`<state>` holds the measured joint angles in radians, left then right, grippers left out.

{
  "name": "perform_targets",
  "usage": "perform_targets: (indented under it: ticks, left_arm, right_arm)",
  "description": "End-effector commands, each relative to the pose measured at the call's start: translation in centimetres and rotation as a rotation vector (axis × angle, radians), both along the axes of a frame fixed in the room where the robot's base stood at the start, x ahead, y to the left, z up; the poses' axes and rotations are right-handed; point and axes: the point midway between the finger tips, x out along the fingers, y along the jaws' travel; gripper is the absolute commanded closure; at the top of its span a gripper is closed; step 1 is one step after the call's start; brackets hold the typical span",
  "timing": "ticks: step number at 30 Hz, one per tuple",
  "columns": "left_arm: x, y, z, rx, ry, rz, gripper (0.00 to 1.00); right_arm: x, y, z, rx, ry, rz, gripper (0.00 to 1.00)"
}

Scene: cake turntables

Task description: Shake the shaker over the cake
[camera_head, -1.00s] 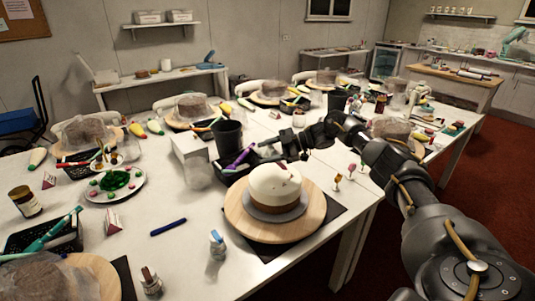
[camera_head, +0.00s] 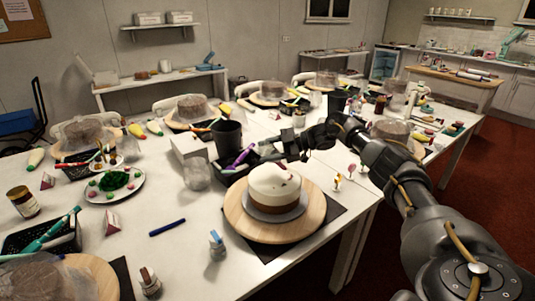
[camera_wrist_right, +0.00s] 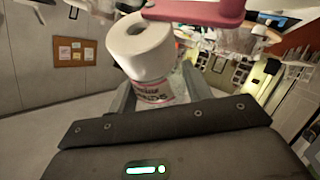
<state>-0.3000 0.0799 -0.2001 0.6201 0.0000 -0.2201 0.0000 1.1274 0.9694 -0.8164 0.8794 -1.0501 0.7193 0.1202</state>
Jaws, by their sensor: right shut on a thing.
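The cake (camera_head: 275,190) has a white top and a brown lower side. It sits on a grey board on a round wooden turntable (camera_head: 237,220); a few small dark red specks show on its top. My right gripper (camera_head: 277,153) is just behind and above the cake in the head view. In the right wrist view it is shut on the shaker (camera_wrist_right: 152,92), a pale container with pink and dark lettering and a wide white end with a round opening. The shaker is tilted, and I cannot make it out clearly in the head view. My left gripper is not in view.
A dark cup (camera_head: 228,138) and a black basket of markers (camera_head: 225,172) stand behind the cake. More cake stations fill the table.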

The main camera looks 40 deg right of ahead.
Motion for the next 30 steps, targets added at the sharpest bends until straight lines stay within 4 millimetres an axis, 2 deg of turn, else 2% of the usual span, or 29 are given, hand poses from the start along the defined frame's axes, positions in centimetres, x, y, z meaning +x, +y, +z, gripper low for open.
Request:
perform_targets:
  ticks: [10, 17, 20, 25, 30]
  left_arm:
    - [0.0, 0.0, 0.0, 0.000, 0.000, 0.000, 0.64]
    - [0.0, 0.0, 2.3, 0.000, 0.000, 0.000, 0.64]
    - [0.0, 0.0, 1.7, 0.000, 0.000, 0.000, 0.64]
    - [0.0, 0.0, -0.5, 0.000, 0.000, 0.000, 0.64]
    - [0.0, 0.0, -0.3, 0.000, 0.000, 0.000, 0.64]
  right_arm:
    - [0.0, 0.0, 0.2, 0.013, -0.002, 0.001, 0.79]
    - [0.0, 1.1, 1.6, 0.012, -0.001, 0.003, 0.79]
    - [0.0, 1.1, 1.1, 0.012, -0.001, 0.000, 0.79]
    - [0.0, 0.1, -0.3, 0.012, -0.002, -0.002, 0.79]
    - [0.0, -0.1, 0.2, 0.014, -0.002, 0.000, 0.79]
